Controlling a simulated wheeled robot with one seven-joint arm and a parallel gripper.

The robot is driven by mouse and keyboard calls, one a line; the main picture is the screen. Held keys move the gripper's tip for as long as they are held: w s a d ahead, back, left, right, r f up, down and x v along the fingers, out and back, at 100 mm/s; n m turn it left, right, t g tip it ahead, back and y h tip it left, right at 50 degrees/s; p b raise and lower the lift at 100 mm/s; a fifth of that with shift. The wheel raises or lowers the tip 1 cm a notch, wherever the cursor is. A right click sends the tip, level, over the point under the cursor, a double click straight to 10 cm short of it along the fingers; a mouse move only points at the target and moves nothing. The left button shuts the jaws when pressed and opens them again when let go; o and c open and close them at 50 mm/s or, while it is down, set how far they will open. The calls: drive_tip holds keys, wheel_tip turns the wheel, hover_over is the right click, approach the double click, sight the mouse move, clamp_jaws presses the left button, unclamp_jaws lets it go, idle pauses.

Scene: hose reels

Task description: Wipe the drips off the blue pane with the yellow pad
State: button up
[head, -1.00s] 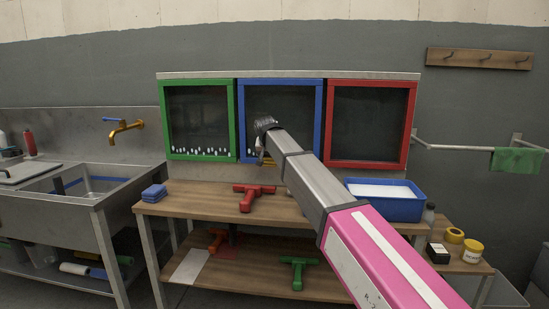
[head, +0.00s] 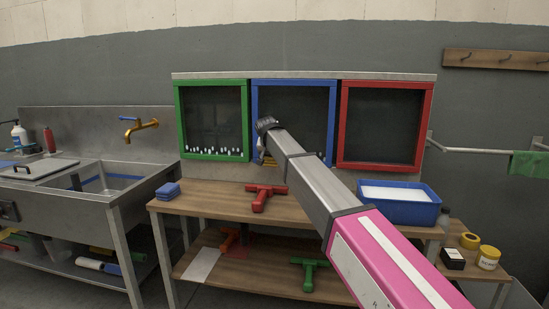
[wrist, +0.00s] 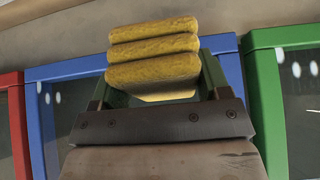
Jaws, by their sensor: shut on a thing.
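The blue pane (head: 318,117) is the middle one of three framed panes at the back of the bench. My gripper (head: 267,138) is in front of its left part and hides some of it. In the wrist view my gripper (wrist: 158,82) is shut on the ridged yellow pad (wrist: 153,50), holding it between its two fingers. In that view the blue frame (wrist: 70,70) lies behind the pad on both sides. A few pale drips (wrist: 53,98) show on the blue pane beside the gripper. I cannot tell whether the pad touches the glass.
The green-framed pane (head: 214,118) has white drips along its bottom. The red-framed pane (head: 383,125) is at right. On the bench (head: 215,197) are folded blue cloths (head: 168,191), a red squeegee (head: 261,196) and a blue tub (head: 400,210). A sink (head: 110,185) stands left.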

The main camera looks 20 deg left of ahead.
drive_tip(key=a, duration=0.2)
drive_tip(key=s+a, duration=0.1)
drive_tip(key=a, duration=0.2)
drive_tip(key=shift+s+a, duration=0.25)
drive_tip(key=shift+a, duration=0.1)
drive_tip(key=shift+s, duration=0.15)
idle(0.3)
drive_tip(key=s+d, duration=0.1)
drive_tip(key=s, duration=0.5)
drive_tip(key=shift+s+d, duration=0.25)
drive_tip(key=shift+d, duration=0.1)
idle(0.4)
drive_tip(key=w+d, duration=0.3)
drive_tip(key=d, duration=1)
drive_tip(key=w+d, duration=0.4)
drive_tip(key=d, duration=1)
drive_tip(key=shift+w+a, duration=0.25)
drive_tip(key=shift+w, duration=0.65)
drive_tip(key=shift+w+a, duration=0.3)
drive_tip(key=shift+w, duration=0.55)
drive_tip(key=shift+w+a, duration=0.25)
drive_tip(key=shift+w, duration=0.65)
drive_tip(key=shift+w+a, duration=0.15)
drive_tip(key=shift+w, duration=0.5)
